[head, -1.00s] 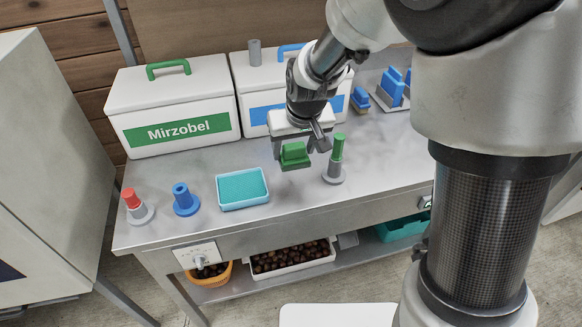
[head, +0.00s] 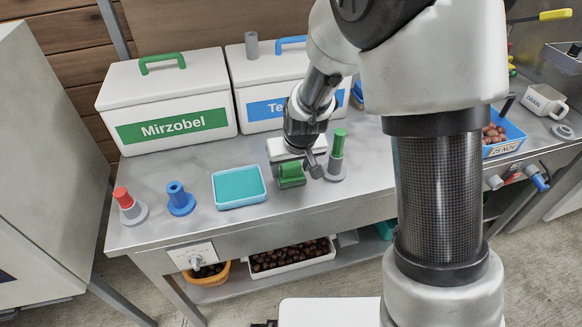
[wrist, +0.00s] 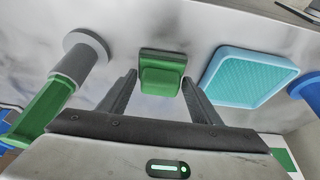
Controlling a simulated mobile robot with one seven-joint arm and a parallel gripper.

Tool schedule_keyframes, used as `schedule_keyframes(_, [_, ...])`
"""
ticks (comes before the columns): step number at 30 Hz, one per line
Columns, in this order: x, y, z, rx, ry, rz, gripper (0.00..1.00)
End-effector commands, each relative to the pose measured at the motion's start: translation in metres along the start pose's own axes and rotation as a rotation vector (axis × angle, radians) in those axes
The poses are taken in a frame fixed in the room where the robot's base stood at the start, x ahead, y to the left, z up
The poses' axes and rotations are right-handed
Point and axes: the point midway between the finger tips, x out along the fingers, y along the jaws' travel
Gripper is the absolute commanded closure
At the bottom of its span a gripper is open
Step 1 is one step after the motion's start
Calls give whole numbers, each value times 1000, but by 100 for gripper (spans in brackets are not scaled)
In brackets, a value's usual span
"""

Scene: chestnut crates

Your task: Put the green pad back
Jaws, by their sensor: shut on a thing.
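The green pad (head: 291,176), a small block with a raised grip, is between the fingers of my gripper (head: 297,168), which is shut on it.
A blue stand (head: 180,199) and a red-topped one (head: 129,207) stand left of the tray. White boxes with a green label (head: 170,127) and a blue label (head: 262,107) stand behind. Bare bench (head: 260,221) lies in front of the pad.

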Motion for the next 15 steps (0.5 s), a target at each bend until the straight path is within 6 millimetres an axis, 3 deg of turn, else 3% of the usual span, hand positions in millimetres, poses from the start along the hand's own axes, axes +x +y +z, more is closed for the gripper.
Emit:
schedule_keyframes(9, [4,0,1,0,1,0,63])
schedule_keyframes(10, [2,0,0,0,1,0,37])
schedule_keyframes(12, [2,0,0,0,1,0,25])
schedule_keyframes(15, [2,0,0,0,1,0,23])
